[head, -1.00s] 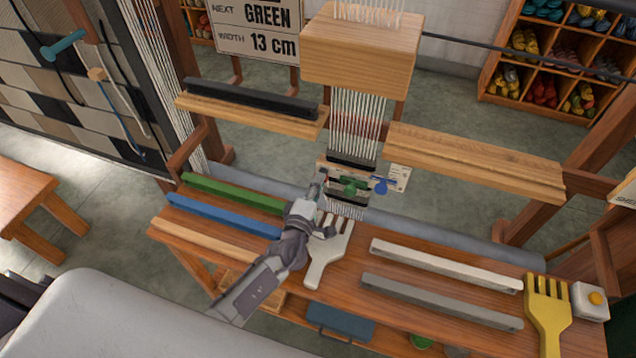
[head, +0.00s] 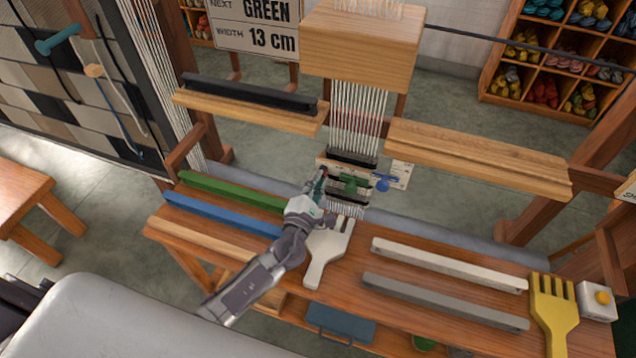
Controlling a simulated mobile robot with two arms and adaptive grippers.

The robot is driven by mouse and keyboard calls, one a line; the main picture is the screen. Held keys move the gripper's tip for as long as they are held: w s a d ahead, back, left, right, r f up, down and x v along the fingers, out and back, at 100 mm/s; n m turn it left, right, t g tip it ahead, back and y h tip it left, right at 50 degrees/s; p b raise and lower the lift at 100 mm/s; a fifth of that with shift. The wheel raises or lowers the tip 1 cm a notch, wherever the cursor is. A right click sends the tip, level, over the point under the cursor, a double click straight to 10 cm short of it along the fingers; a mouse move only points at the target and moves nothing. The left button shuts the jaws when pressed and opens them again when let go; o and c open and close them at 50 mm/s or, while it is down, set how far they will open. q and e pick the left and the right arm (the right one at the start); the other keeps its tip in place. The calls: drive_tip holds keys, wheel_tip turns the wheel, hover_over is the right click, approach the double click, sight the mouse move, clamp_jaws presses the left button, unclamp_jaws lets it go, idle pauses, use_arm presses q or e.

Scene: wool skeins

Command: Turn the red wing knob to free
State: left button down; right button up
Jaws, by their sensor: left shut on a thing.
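A pale plate (head: 338,167) with knobs sits on the loom, low at the hanging white threads. A green wing knob (head: 352,184) is at its middle and a blue wing knob (head: 381,183) at its right. A small bit of red, the red wing knob (head: 323,171), shows at the plate's left end, mostly hidden by my left gripper (head: 320,181). My left gripper is shut on the red knob. The angle of the knob's wings cannot be made out. My right gripper is not in view.
A white comb (head: 328,252) lies on the bench under my left arm. Green (head: 232,192) and blue (head: 222,214) bars lie left, white (head: 448,264) and grey (head: 444,300) bars right. A yellow comb (head: 553,308) is at far right. A wooden block (head: 360,45) hangs above.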

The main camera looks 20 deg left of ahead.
use_arm(q)
drive_tip(key=n+b, duration=0.4)
drive_tip(key=n, duration=0.6)
drive_tip(key=shift+f, duration=0.15)
drive_tip(key=shift+n, duration=0.4)
drive_tip(key=c, duration=1.2)
unclamp_jaws()
drive_tip(key=shift+c, duration=0.2)
drive_tip(key=shift+s, duration=0.15)
drive_tip(key=s, duration=1.2)
drive_tip(key=shift+a, duration=0.2)
drive_tip(key=shift+w, duration=0.1)
